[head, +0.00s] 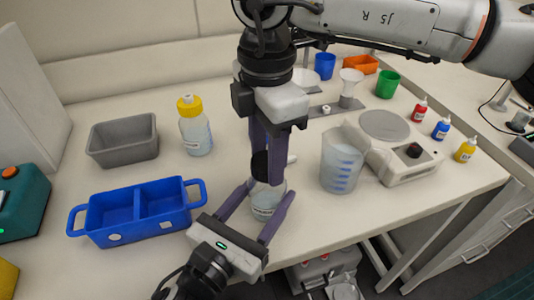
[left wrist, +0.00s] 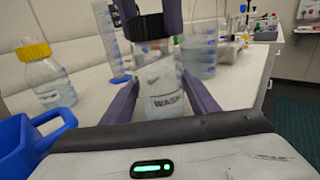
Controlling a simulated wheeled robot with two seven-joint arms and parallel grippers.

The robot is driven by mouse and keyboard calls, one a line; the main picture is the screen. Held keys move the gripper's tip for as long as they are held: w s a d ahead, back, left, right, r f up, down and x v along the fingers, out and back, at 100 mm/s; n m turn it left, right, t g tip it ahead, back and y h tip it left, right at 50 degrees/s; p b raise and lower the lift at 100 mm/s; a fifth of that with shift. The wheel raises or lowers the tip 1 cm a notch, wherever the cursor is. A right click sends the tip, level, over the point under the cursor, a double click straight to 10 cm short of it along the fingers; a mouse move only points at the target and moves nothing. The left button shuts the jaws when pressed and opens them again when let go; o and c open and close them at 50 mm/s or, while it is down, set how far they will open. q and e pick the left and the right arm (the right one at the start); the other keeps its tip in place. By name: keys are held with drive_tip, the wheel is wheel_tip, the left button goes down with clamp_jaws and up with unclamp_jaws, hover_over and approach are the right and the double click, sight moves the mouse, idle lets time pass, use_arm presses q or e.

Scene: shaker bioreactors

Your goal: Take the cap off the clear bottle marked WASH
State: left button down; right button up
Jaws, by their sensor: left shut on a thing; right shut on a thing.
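The clear bottle marked WASH (left wrist: 163,82) stands upright in the middle of the left wrist view, its label facing me. It also shows in the head view (head: 266,199), partly hidden. My left gripper (head: 262,208) is shut on its body, one finger on each side. The black cap (left wrist: 148,27) is at the bottle's top; I cannot tell whether it is loose. My right gripper (head: 268,170) points straight down from above, shut on the cap with its fingers on either side. In the head view the cap (head: 259,164) is mostly hidden by those fingers.
A blue two-part tray (head: 115,228), a grey bin (head: 128,158) and a yellow-capped bottle (head: 196,140) stand to the left. A beaker (head: 342,165) and a scale (head: 405,170) are close on the right. Small dropper bottles (head: 441,129) stand farther right.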

drive_tip(key=n, duration=1.5)
drive_tip(key=shift+n, duration=0.3)
drive_tip(key=n, duration=0.4)
drive_tip(key=shift+r, duration=0.1)
drive_tip(key=n, duration=0.4)
drive_tip(key=shift+n, duration=0.3)
drive_tip(key=n, duration=0.6)
drive_tip(key=shift+n, duration=0.3)
drive_tip(key=n, duration=0.6)
drive_tip(key=shift+n, duration=0.3)
drive_tip(key=n, duration=0.4)
drive_tip(key=shift+n, duration=0.3)
drive_tip(key=n, duration=1.1)
drive_tip(key=shift+r, duration=0.1)
drive_tip(key=n, duration=0.8)
